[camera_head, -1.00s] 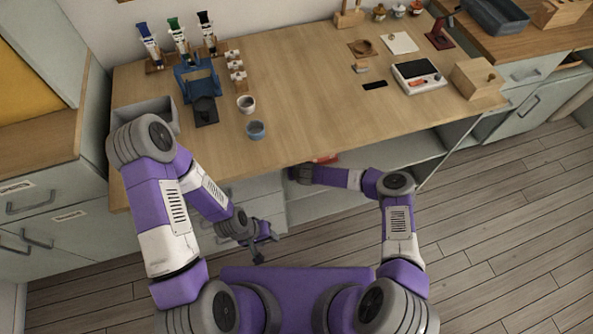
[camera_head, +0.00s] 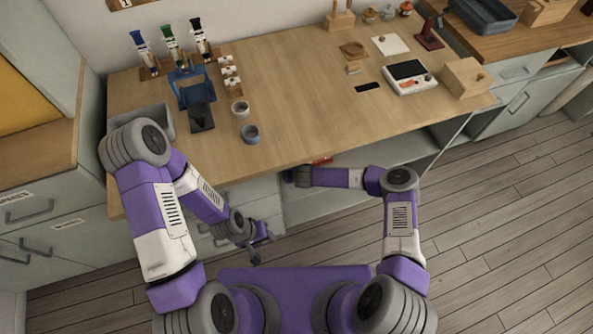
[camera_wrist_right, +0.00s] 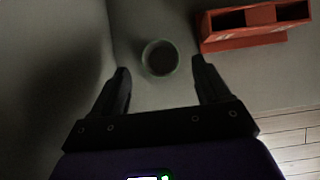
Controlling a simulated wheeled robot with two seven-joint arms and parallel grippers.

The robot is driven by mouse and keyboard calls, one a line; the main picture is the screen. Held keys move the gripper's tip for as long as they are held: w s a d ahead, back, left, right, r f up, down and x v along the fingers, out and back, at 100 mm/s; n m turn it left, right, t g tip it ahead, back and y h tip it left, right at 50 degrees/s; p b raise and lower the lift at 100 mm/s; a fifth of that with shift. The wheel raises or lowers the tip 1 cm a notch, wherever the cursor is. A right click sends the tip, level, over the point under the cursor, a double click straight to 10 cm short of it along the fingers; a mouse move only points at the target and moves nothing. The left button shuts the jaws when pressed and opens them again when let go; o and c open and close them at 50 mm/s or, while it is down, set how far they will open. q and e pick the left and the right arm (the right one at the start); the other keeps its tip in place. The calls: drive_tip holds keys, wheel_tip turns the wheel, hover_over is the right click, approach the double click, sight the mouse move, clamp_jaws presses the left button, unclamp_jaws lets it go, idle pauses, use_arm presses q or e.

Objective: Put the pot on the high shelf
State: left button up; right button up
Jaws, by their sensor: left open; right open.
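A small round pot (camera_wrist_right: 160,58) with a pale greenish rim and dark inside stands in the right wrist view, on a grey surface in a shadowed space under the counter. My right gripper (camera_wrist_right: 164,82) is open, with its fingers on either side below the pot; the pot appears ahead of the fingertips and not held. In the head view the right hand is hidden under the counter's front edge. My left gripper (camera_head: 262,247) is open and empty, low in front of the drawers. I cannot tell which surface is the high shelf.
An orange-red slotted holder (camera_wrist_right: 255,24) stands right of the pot. A grey wall is close on the left. The counter's middle is clear.

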drive_tip(key=p+v, duration=0.3)
drive_tip(key=v, duration=0.5)
drive_tip(key=s+d+r+n+g, duration=0.1)
drive_tip(key=s+d+n+g, duration=0.1)
drive_tip(key=s+n, duration=0.6)
drive_tip(key=s+d+r+n+g+y, duration=0.1)
drive_tip(key=s+d+r+n+g, duration=0.1)
drive_tip(key=s+n, duration=0.6)
drive_tip(key=s+d+r+n+g+y, duration=0.1)
drive_tip(key=s+d+n, duration=0.3)
drive_tip(key=s+n, duration=0.4)
drive_tip(key=r+n, duration=0.1)
drive_tip(key=n, duration=0.4)
drive_tip(key=shift+n+g, duration=0.4)
drive_tip(key=shift+s, duration=0.1)
drive_tip(key=shift+r, duration=0.2)
